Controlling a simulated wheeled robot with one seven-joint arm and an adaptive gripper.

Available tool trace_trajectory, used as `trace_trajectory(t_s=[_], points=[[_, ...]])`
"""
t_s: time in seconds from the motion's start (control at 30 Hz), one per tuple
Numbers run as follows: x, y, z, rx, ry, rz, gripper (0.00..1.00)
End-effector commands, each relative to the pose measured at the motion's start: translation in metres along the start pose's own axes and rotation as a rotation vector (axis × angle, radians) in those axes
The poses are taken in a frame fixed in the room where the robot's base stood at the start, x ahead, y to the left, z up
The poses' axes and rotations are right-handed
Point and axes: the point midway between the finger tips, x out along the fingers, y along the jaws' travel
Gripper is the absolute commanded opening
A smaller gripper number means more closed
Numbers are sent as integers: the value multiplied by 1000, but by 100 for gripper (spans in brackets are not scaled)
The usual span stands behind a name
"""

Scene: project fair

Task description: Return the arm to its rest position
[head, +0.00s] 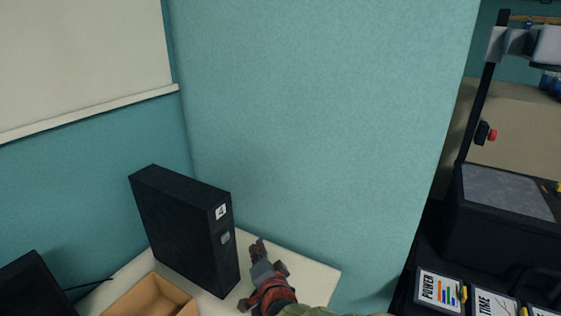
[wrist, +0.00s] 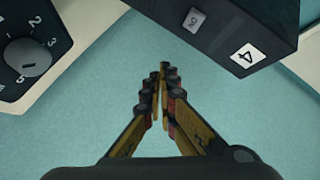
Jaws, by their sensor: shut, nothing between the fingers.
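My gripper (head: 257,248) is low in the middle of the head view, just right of a tall black box, with my arm running to the bottom edge. In the wrist view my gripper (wrist: 163,70) has its fingers drawn together at the tips with nothing between them. Teal wall shows behind the fingers. I cannot tell from these frames how the whole arm is folded.
The tall black box (head: 180,225), labelled 4, stands on a white table (head: 310,270); its ON button (wrist: 194,20) shows in the wrist view. A dial box (wrist: 28,52) is at left there. An open cardboard box (head: 150,297) sits front left. Dark equipment (head: 500,240) stands right.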

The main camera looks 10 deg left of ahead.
Motion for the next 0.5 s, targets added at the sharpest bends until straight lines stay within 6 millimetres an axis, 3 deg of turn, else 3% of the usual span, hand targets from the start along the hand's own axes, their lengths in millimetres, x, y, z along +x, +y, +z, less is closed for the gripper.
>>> trace_trajectory(t_s=[0.17, 0.27, 0.37, 0.5], points=[[-37, -7, -60, -117, -55, 94, 0], [-79, -1, -98, -221, -116, 180, 0], [-130, 11, -128, -327, -184, 270, 0], [-214, 36, -157, -466, -290, 402, 0]])
